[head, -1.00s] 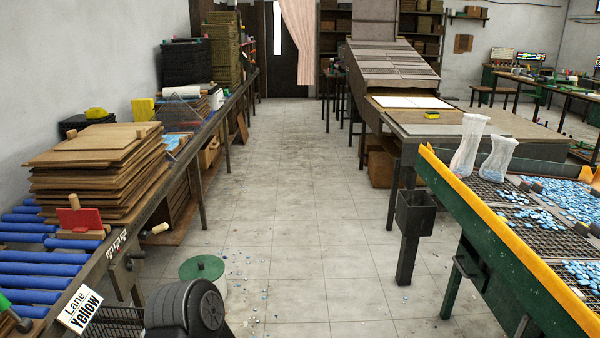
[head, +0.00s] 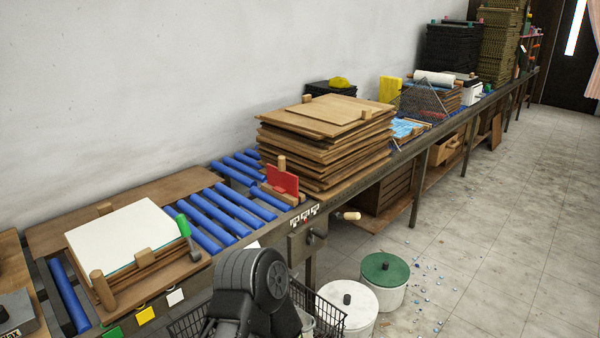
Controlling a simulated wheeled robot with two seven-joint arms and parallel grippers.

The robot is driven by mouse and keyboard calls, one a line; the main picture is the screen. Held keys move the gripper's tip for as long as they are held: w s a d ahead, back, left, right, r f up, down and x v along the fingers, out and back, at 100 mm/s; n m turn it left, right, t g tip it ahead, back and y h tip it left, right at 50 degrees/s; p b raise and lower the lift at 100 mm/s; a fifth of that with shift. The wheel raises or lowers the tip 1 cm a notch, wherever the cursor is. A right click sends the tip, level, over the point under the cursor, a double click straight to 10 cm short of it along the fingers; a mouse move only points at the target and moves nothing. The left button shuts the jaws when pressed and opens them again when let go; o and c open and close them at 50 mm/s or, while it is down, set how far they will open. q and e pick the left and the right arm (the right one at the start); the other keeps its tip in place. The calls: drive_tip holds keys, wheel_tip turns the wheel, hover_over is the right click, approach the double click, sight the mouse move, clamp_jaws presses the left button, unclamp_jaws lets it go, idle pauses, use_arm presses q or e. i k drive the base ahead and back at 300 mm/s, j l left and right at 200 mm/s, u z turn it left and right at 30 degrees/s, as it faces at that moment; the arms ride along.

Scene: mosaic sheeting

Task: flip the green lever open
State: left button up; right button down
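In the head view a short green lever (head: 184,226) stands near upright at the right end of a wooden board stack, beside the blue rollers. Its lower part is a dark metal arm reaching down to the bench edge. Neither of my grippers shows. A dark rounded part of my own body (head: 252,285) rises at the bottom middle, in front of the bench.
A white sheet (head: 120,238) lies on the board stack with wooden blocks around it. Blue rollers (head: 228,212) lead to a red plate (head: 282,179) and a tall board pile (head: 325,145). Lidded tubs (head: 384,268) stand on the floor. Open floor lies to the right.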

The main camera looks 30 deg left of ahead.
sight(184, 228)
drive_tip(key=i+u, duration=0.2)
drive_tip(key=u, duration=0.25)
drive_tip(key=i+l+u, duration=0.2)
drive_tip(key=u, duration=0.25)
drive_tip(key=i+l+u, duration=0.15)
drive_tip(key=u, duration=0.35)
drive_tip(key=i+l+u, duration=0.1)
drive_tip(key=l+u, duration=0.2)
drive_tip(key=u, duration=0.15)
drive_tip(key=l+u, duration=0.3)
drive_tip(key=u, duration=0.15)
drive_tip(key=i+l+u, duration=0.1)
drive_tip(key=l+u, duration=1)
drive_tip(key=i+l, duration=0.05)
drive_tip(key=l, duration=0.05)
